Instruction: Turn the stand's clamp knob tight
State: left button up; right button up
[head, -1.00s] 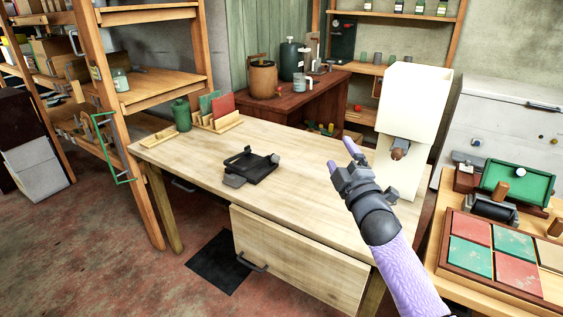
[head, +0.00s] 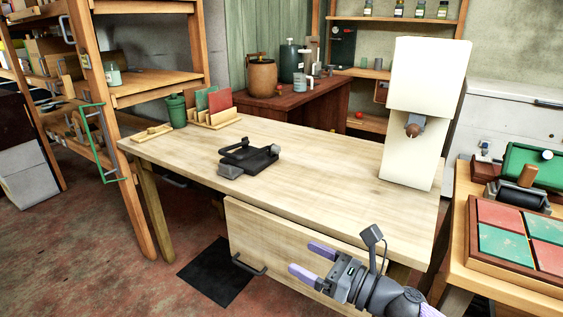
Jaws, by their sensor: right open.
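A tall white stand (head: 428,72) rises at the right end of the wooden table. A brown, rounded knob (head: 413,130) with a grey fitting sticks out from its front, below the upper block. I cannot tell from this view how tight the knob is. My right gripper (head: 307,259) is at the bottom of the head view, in front of the table's drawer side. It is open and empty, with its purple-tipped fingers pointing left, well apart from the stand and knob. My left gripper is not in view.
A black clamp-like device (head: 250,160) lies on the wooden table (head: 320,180). A green canister (head: 176,111) and a rack of coloured boards (head: 215,108) stand at its far left. The table's middle is clear. A side table with coloured tiles (head: 505,240) stands at the right.

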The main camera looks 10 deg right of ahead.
aim_at(276, 149)
jog(key=i+l, duration=0.25)
jog(key=i, duration=0.25)
jog(key=i+l, duration=0.2)
jog(key=i, duration=0.25)
jog(key=i+l, duration=0.25)
jog(key=i, duration=0.25)
